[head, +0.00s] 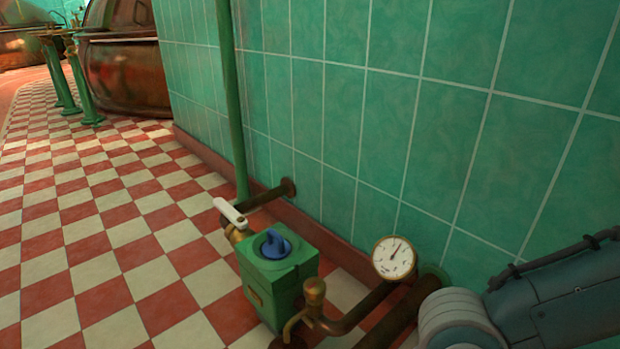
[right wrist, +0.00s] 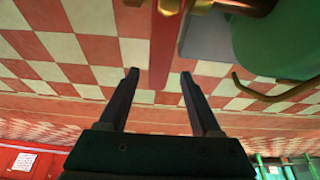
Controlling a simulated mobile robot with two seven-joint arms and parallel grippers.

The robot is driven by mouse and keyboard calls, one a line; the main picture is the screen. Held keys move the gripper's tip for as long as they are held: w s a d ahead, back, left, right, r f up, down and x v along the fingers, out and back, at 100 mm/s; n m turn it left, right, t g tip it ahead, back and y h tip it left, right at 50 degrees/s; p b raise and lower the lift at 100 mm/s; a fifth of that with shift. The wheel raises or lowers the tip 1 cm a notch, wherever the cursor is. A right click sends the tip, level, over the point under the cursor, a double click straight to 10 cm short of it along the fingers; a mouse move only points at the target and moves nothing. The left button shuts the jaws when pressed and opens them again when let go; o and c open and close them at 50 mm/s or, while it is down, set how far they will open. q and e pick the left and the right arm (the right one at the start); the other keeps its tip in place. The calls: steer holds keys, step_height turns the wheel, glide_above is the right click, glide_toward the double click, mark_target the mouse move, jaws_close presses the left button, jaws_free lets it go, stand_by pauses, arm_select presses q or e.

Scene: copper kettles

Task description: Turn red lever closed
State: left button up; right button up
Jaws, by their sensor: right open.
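A red lever (right wrist: 163,48) shows in the right wrist view as a long flat bar coming down from the top centre, with copper-coloured fittings (right wrist: 200,6) at its upper end. My right gripper (right wrist: 159,78) is open, its two dark fingers pointing up the picture. The lower end of the lever appears in the gap between the fingertips, apart from both fingers; its depth relative to them is hard to tell. In the head view no red lever shows, and only my right arm is visible at the lower right. My left gripper is in neither view.
In the head view a green box (head: 277,285) with a blue knob (head: 272,243) stands beside a white-handled valve (head: 230,211), a dial gauge (head: 394,258) and brass pipes near the green tiled wall (head: 400,120). The checkered floor (head: 90,240) at left is open.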

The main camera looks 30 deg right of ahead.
steer(key=shift+w+d+f+b, duration=0.15)
steer(key=shift+d+b, duration=0.7)
steer(key=shift+d, duration=0.1)
steer(key=w+d+b, duration=0.2)
steer(key=d+b, duration=0.2)
steer(key=d, duration=0.6)
steer(key=shift+w+r+b, duration=0.15)
steer(key=shift+r+b, duration=0.1)
steer(key=shift+b, duration=0.1)
